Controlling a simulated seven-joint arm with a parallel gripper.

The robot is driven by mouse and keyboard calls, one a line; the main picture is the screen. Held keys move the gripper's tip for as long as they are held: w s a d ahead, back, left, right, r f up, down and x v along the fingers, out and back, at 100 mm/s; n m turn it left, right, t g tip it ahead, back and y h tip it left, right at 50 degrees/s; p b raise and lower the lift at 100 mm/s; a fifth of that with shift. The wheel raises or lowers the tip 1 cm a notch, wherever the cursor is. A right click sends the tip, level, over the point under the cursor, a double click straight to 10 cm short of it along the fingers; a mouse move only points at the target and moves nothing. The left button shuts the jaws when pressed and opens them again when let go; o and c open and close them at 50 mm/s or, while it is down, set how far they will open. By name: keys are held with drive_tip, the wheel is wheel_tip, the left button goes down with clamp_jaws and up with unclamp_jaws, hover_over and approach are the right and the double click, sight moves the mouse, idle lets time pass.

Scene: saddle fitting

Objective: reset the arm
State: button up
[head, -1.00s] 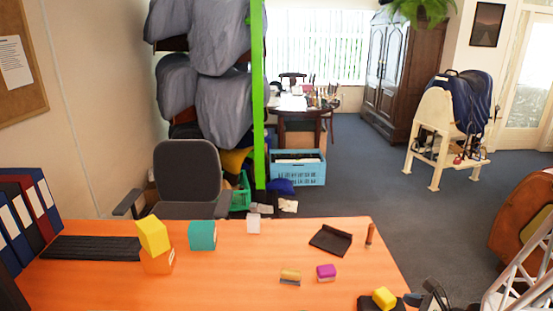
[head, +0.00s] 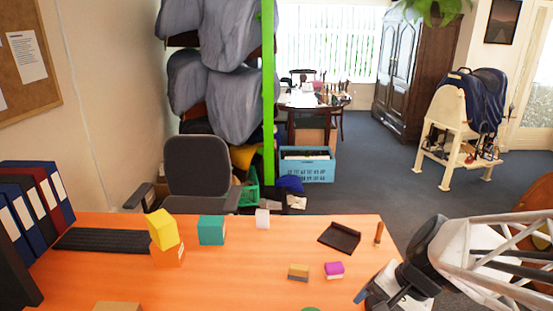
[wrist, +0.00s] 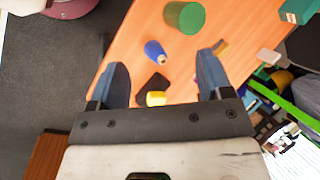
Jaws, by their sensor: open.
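My gripper (head: 368,297) is at the lower right of the head view, over the desk's right front edge. In the wrist view, its two blue fingers (wrist: 164,80) are spread apart with nothing held between them. Beyond the fingers, a yellow block (wrist: 155,98) and a dark flat pad (wrist: 153,82) show on the orange desk. They appear apart from the fingers. In the head view my gripper and wrist cover the area where that block and pad would show.
The wrist view shows a green cylinder (wrist: 185,16) and a blue object (wrist: 154,52).

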drive_tip(key=s+r+n+t+h, duration=0.1)
drive_tip(key=s+r+n+h, duration=0.3)
drive_tip(key=r+n, duration=0.3)
drive_tip(key=shift+a+r+n+h, duration=0.4)
drive_tip(key=shift+a+r+h, duration=0.1)
drive_tip(key=shift+r, duration=0.3)
